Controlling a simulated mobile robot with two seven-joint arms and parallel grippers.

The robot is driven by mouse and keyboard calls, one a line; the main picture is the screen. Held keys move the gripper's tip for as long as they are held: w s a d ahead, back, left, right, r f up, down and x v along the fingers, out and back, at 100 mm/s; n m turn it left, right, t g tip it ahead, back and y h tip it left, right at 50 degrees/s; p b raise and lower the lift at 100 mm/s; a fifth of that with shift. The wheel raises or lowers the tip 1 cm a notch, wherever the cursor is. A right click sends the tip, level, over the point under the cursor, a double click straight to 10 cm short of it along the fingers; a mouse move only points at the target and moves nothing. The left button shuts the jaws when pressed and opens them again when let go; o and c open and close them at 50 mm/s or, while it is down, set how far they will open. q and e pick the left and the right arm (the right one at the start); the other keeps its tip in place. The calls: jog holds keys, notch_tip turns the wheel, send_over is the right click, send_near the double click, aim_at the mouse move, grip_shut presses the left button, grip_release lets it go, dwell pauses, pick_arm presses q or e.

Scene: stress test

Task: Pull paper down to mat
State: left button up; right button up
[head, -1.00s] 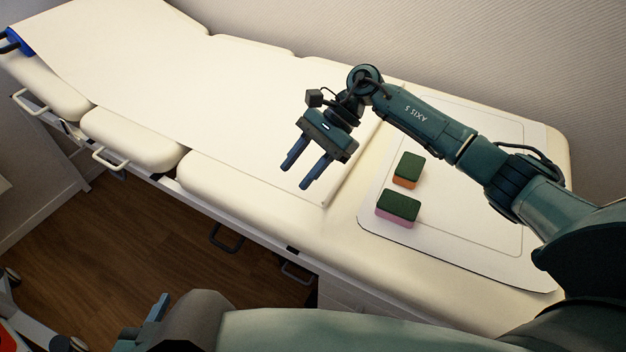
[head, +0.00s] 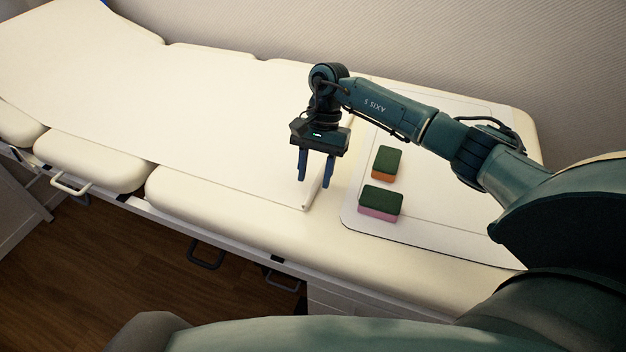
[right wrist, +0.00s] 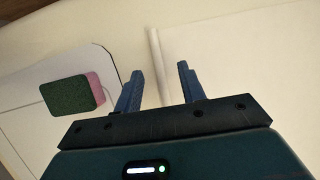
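The white paper (head: 190,95) lies along the cream couch, its end a thin rolled edge (head: 313,203) a short way left of the mat. The pale, dark-edged mat (head: 440,232) lies flat at the couch's right end. My right gripper (head: 315,182) points down at the paper's end, its blue fingers apart with nothing clamped. In the right wrist view the rolled edge (right wrist: 155,60) runs between the fingertips (right wrist: 160,70); whether they touch it I cannot tell. My left gripper is out of view.
A green-and-orange sponge (head: 386,163) and a green-and-pink sponge (head: 380,202) sit on the mat's left part, close to my right gripper. The wall (head: 420,45) runs behind the couch. A narrow cream strip of couch (head: 335,205) is bare between paper and mat.

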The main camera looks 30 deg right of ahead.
aim_at(314, 188)
jog(key=shift+x, duration=1.2)
jog(key=shift+c, duration=0.4)
grip_shut()
